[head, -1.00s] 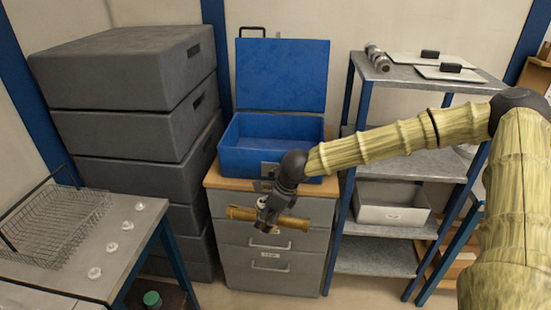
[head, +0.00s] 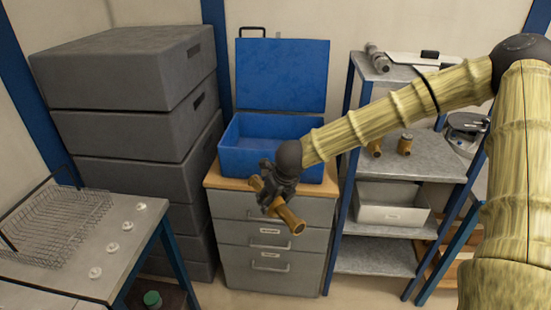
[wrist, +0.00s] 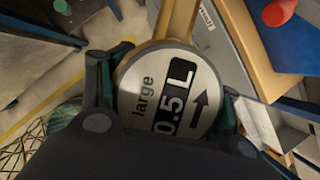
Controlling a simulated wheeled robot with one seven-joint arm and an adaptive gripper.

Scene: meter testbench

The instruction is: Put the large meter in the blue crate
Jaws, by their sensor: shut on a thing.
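The large meter (wrist: 160,90) is brass with a round silver face reading "large 0.5 L" and an arrow. My gripper (wrist: 165,110) is shut on it, with a finger on each side of the face in the wrist view. In the head view my gripper (head: 277,190) holds the meter (head: 291,220) in front of the drawer cabinet, below the crate's level, with its brass pipe tilted down to the right. The blue crate (head: 240,160) stands on the cabinet's wooden top with its lid (head: 283,75) raised at the back. The crate's inside is partly visible.
Grey drawers (head: 268,243) stand under the crate. Grey stacked boxes (head: 130,130) rise to the left. A metal shelf (head: 420,160) at right carries smaller brass fittings (head: 405,144) and a white bin (head: 390,208). A wire basket (head: 55,225) sits on the left table.

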